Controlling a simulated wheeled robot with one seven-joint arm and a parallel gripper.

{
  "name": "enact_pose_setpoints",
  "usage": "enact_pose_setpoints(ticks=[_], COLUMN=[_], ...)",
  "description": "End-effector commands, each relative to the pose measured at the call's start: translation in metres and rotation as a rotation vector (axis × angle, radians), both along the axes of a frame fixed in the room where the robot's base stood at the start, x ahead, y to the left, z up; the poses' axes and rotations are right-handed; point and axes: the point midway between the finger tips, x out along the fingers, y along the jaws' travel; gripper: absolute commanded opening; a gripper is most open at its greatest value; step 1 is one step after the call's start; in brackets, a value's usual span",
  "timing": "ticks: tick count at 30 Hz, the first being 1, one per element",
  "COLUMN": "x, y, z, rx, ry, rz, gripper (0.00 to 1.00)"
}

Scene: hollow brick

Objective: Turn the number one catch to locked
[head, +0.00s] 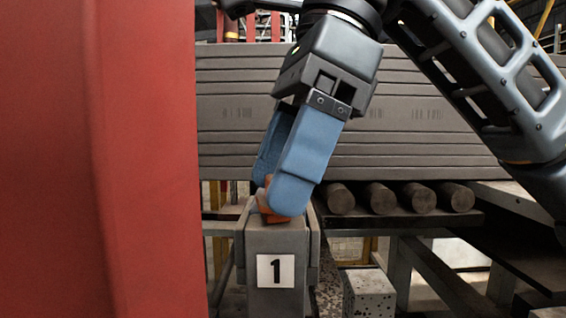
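The number one catch is an orange piece (266,207) on top of a grey post (277,240). The post carries a white label with a black "1" (275,271) on its front. My gripper (273,196) comes down from above with its blue fingers at the catch. The near finger covers much of the orange piece, and a little orange shows to its left and below. A dark gap shows between the fingers higher up. I cannot tell whether they grip the catch or only stand around it, nor how the catch is turned.
A large red upright surface (100,160) fills the left of the view, close to me. Behind the post are stacked grey boards (430,120) and several round bars (415,197) on a rack. A speckled block (368,293) stands low to the right of the post.

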Motion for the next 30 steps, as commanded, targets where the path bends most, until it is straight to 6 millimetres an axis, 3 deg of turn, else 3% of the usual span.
enact_pose_setpoints(ticks=[2,16,30], x=[0.0,0.0,-0.001], y=[-0.0001,-0.0002,-0.0011], z=[0.0002,0.0002,-0.0003], rx=[0.0,0.0,-0.002], ry=[0.0,0.0,-0.002], rz=[0.0,0.0,-0.258], gripper=[0.65,0.21,0.21])
